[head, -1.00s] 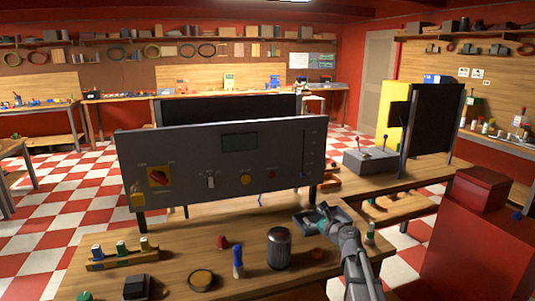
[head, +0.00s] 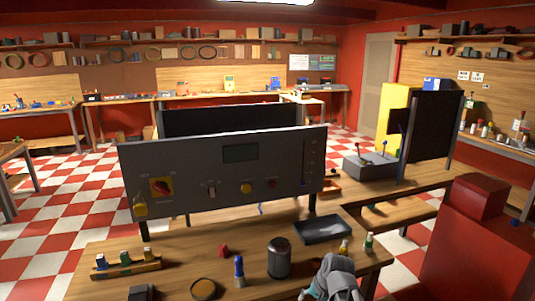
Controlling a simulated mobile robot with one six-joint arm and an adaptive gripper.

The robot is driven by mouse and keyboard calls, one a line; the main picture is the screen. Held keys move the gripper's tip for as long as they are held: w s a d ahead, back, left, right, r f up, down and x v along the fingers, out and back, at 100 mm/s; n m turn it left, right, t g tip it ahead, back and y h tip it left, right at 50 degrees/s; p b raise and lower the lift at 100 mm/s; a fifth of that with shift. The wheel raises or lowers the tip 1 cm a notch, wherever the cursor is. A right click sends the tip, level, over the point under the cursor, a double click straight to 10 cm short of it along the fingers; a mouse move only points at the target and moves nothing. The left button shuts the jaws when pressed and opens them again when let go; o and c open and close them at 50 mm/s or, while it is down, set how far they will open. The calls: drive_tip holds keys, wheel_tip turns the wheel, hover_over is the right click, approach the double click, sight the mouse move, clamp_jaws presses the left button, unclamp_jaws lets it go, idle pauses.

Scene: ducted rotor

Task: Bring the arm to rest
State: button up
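My gripper (head: 312,292) is at the bottom edge of the head view, low in front of the bench's near edge. My grey arm is folded in close there, and the arm and the frame edge hide most of the gripper. Its fingers cannot be made out, so I cannot tell whether it is open or shut. No held thing shows.
The wooden bench (head: 205,252) carries a dark canister (head: 279,258), a blue bottle (head: 239,269), a round tin (head: 204,288) and small bottles (head: 344,246). A grey control panel (head: 225,170) stands behind them. A red cabinet (head: 465,250) is at the right.

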drive_tip(key=s+d+n+g+h, duration=0.2)
drive_tip(key=s+d+n+h, duration=0.1)
drive_tip(key=s, duration=0.4)
drive_tip(key=shift+d+n+p, duration=0.4)
drive_tip(key=shift+n+p, duration=0.05)
drive_tip(key=shift+n, duration=0.05)
drive_tip(key=shift+r, duration=0.1)
